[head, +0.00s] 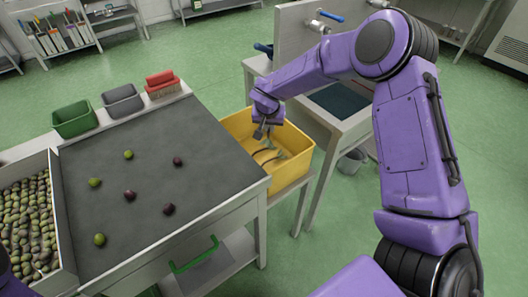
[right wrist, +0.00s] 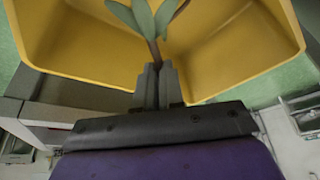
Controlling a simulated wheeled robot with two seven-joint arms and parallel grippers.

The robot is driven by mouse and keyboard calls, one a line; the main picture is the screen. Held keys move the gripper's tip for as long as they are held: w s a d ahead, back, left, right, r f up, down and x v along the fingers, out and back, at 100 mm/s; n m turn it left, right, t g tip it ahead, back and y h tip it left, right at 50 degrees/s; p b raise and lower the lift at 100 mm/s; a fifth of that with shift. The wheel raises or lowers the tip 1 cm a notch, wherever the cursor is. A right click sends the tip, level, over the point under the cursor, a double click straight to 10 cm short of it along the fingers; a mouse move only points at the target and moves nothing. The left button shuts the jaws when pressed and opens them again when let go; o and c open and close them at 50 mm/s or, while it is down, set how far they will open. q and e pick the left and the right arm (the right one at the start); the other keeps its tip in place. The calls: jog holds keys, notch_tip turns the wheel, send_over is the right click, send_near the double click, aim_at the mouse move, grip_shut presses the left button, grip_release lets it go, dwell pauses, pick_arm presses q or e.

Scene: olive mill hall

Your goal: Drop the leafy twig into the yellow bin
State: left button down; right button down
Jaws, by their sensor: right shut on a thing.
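The yellow bin (head: 292,172) stands just right of the sorting table, and its walls fill the upper part of the right wrist view (right wrist: 75,45). My right gripper (head: 260,132) is over the bin's opening, pointing down. In the right wrist view its fingers (right wrist: 157,72) are shut on the brown stem of the leafy twig (right wrist: 152,30). The grey-green leaves spread beyond the fingertips, partly cut off by the frame's top edge. In the head view, thin leafy shapes show below the gripper against the bin's inside. My left gripper is not in view.
A sink (head: 340,100) stands close behind and right of the bin.

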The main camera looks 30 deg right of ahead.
jog(key=c, duration=1.2)
grip_release()
jog(key=shift+w+f, duration=0.1)
jog(key=shift+o, duration=0.2)
jog(key=v, duration=1)
jog(key=shift+a+r+p, duration=0.15)
jog(key=shift+r+p, duration=0.1)
jog(key=shift+p, duration=0.15)
